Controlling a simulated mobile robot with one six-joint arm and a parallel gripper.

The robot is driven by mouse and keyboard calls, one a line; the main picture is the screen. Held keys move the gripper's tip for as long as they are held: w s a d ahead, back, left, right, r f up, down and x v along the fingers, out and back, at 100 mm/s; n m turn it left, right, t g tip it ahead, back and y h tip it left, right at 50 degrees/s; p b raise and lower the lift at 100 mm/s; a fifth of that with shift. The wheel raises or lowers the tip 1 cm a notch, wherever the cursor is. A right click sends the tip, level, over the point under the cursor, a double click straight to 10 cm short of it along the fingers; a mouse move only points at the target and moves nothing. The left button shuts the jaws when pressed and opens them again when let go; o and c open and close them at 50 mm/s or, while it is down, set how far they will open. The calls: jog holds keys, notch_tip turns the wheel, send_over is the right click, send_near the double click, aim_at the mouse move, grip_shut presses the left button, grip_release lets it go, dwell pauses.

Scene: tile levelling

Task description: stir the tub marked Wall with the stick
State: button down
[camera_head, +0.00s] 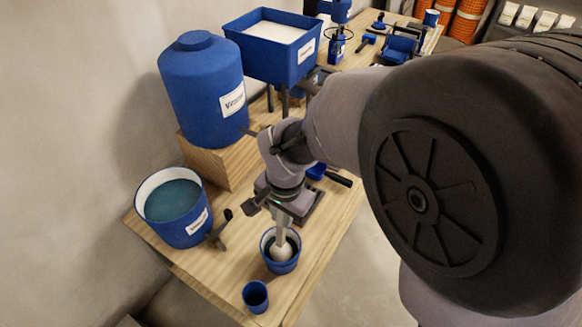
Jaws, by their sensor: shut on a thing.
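My gripper (281,213) points down over a small blue tub (283,267) near the front of the wooden table. It is shut on a pale stick (281,234). The stick's lower end reaches inside the tub's rim, where a pale, rounded mass shows around or at its end; I cannot tell which. No label is readable on this tub, so I cannot tell whether it is the one marked Wall. The gripper's fingers are small and partly hidden by the wrist.
A blue bucket of teal liquid (172,200) stands left, a dark-handled tool (221,229) beside it. A small blue cup (256,296) stands in front of the tub. A large blue drum (203,95) and a blue bin (268,62) stand behind. My arm covers the right.

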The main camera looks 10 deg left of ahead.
aim_at(283, 236)
notch_tip(283, 236, down, 6)
jog(key=b, duration=0.4)
jog(key=shift+f, duration=1.25)
jog(key=shift+s, duration=0.1)
